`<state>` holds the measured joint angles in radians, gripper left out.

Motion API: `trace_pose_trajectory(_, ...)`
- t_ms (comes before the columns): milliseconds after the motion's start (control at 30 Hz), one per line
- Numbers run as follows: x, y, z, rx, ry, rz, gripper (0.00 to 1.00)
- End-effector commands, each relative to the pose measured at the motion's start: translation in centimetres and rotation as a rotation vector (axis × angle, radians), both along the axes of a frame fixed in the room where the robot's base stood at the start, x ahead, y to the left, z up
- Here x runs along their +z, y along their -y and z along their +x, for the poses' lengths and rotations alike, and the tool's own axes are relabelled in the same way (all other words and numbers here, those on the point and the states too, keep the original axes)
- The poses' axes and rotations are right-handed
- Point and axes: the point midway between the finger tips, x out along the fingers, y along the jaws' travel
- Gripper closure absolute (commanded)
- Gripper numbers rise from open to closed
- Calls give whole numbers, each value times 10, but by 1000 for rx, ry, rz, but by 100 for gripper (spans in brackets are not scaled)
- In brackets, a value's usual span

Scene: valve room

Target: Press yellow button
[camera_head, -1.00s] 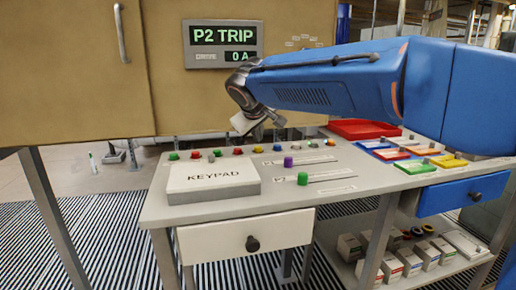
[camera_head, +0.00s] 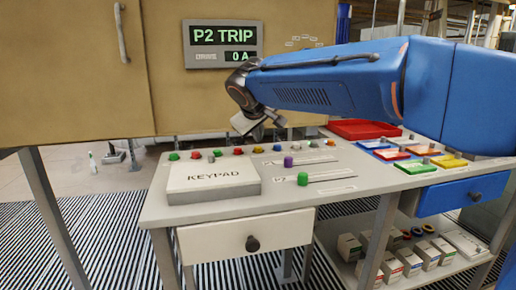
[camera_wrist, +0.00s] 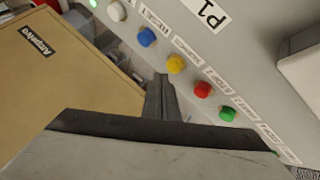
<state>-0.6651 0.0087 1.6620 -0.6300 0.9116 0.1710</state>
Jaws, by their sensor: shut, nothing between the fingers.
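The yellow button (camera_head: 258,149) sits in the back row of coloured buttons on the grey console. In the wrist view the yellow button (camera_wrist: 176,64) lies between a blue button (camera_wrist: 146,37) and a red button (camera_wrist: 202,89). My gripper (camera_head: 259,134) hangs just above and behind the yellow button, pointing down. Its fingers (camera_wrist: 160,92) are shut and empty in the wrist view, with their tips beside the yellow button in the picture. I cannot tell how large the gap is.
A white keypad box (camera_head: 213,181) stands at the front left of the console. A purple knob (camera_head: 289,161) and a green knob (camera_head: 302,179) sit on sliders in front. A red tray (camera_head: 362,129) is at the back right. A tan cabinet (camera_head: 75,75) stands behind.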

Motion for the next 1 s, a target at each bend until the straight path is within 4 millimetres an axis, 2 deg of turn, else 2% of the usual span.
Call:
trace_pose_trajectory(667,0,0,0,0,0,0,100)
trace_pose_trajectory(1000,-8,0,0,-1,-1,0,100)
